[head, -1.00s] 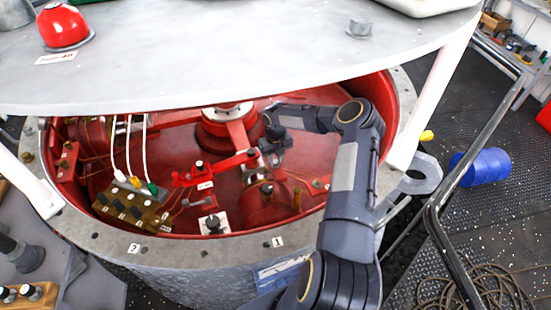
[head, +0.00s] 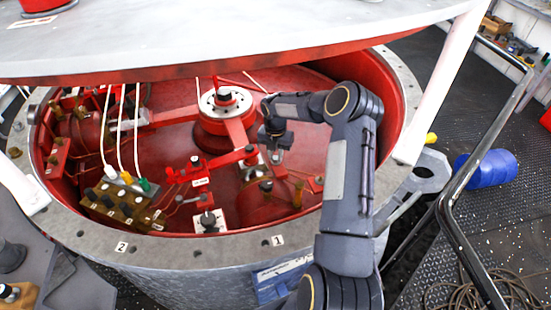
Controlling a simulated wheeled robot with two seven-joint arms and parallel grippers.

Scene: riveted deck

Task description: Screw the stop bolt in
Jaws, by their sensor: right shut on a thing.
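My right gripper (head: 275,146) points down inside the red drum (head: 330,170), just right of the red arm (head: 237,132) of the central hub (head: 222,101). It is shut on a small dark piece, taken to be the stop bolt (head: 276,157), mostly hidden by the fingers. The piece appears above a pale bracket (head: 252,165) near the arm's outer end; I cannot tell whether they touch. My left gripper is out of view.
A grey lid (head: 230,45) overhangs the drum on white posts (head: 440,85). A brass block (head: 118,207) with white, yellow and green plugs stands left inside. A black knob (head: 208,219) sits near the front rim. A handrail (head: 465,180) stands right.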

